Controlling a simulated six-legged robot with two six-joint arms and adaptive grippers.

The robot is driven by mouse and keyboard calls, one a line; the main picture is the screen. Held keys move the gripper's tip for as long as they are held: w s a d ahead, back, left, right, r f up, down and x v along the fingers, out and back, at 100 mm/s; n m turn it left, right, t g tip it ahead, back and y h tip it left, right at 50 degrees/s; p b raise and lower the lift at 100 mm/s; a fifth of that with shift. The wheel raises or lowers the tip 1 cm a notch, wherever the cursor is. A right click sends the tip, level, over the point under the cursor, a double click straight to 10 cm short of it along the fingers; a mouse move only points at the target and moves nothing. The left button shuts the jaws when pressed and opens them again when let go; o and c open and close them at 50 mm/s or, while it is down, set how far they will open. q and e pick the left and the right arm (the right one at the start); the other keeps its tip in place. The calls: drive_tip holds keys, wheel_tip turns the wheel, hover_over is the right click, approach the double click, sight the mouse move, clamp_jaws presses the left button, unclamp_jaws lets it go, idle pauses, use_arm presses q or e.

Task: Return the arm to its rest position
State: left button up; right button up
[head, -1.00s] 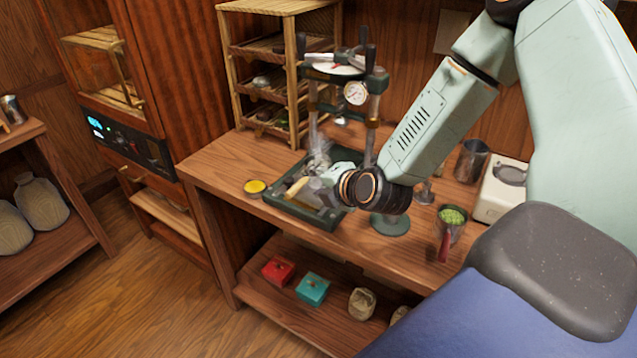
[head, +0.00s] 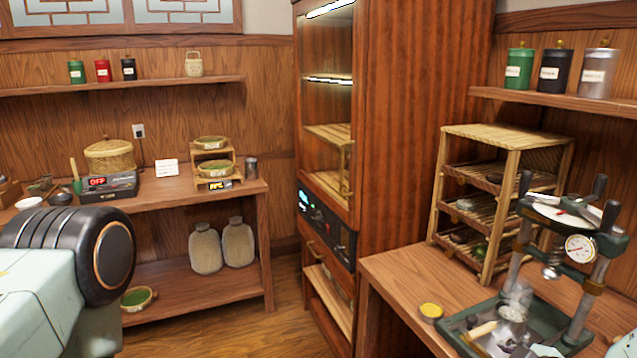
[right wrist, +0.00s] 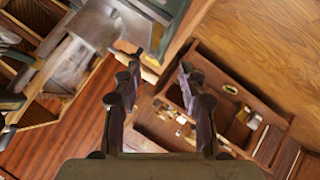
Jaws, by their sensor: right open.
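My right gripper (right wrist: 160,70) is open in the right wrist view, its two dark fingers apart with nothing between them. Past the fingertips are blurred wooden furniture and floor. A pale metal piece (right wrist: 95,25) shows at the upper left, close to the left finger. In the head view the right gripper cannot be made out clearly. A part of my left arm (head: 60,265) fills the lower left of the head view. My left gripper is not visible.
A press with a gauge (head: 580,248) stands by a green tray (head: 452,332) and a yellow tin (head: 431,311). A bamboo rack (head: 505,132) stands behind. A tall cabinet (head: 425,130) is in the middle. Open floor (head: 290,335) lies between the tables.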

use_arm(q)
wheel_tip(320, 180, down, 10)
drive_tip(key=b, duration=0.9)
drive_tip(key=shift+b, duration=0.3)
use_arm(e)
drive_tip(key=s+a+f+m+g, duration=0.3)
drive_tip(key=s+f, duration=0.5)
drive_tip(key=s, duration=0.2)
drive_tip(key=s+a+f+m+g, duration=0.3)
drive_tip(key=s+f+g, duration=0.1)
drive_tip(key=s+f, duration=0.5)
drive_tip(key=s+a+f+m+g, duration=0.3)
drive_tip(key=s+a+f, duration=0.1)
drive_tip(key=s+f, duration=0.5)
drive_tip(key=s, duration=0.2)
drive_tip(key=shift+s, duration=0.3)
use_arm(q)
drive_tip(key=shift+r, duration=0.1)
drive_tip(key=c, duration=0.4)
use_arm(e)
drive_tip(key=shift+c, duration=0.5)
use_arm(q)
drive_tip(key=shift+o, duration=0.2)
drive_tip(key=shift+w, duration=0.1)
use_arm(e)
drive_tip(key=shift+s, duration=0.1)
